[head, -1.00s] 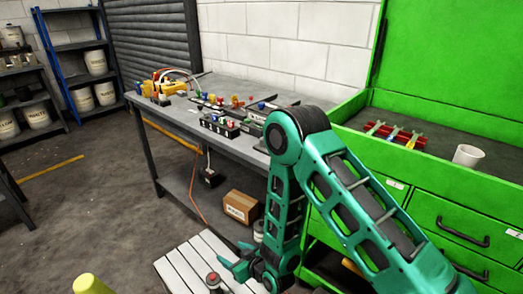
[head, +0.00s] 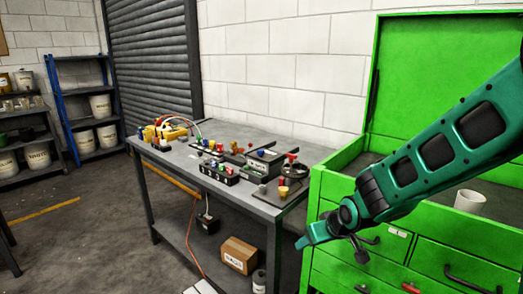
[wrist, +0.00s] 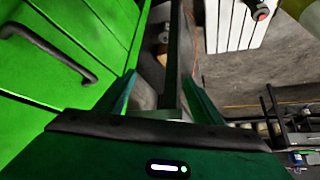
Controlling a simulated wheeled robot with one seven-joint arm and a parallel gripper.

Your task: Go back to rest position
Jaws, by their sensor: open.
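My gripper (head: 331,249) is open and empty in the head view. It is at the end of my green arm, which reaches in from the right across the front of the green tool cabinet (head: 334,218). In the wrist view, the two green fingers of my gripper (wrist: 162,100) stand apart with nothing between them. The cabinet's drawer front (wrist: 50,65) fills the left of that view. I cannot tell the exact gap between my gripper and the cabinet.
A grey workbench (head: 258,133) with coloured parts stands left of the cabinet. A cardboard box (head: 239,255) is on its lower shelf. A white cup (head: 470,201) sits in the cabinet top. A pale slatted platform (wrist: 232,22) shows in the wrist view.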

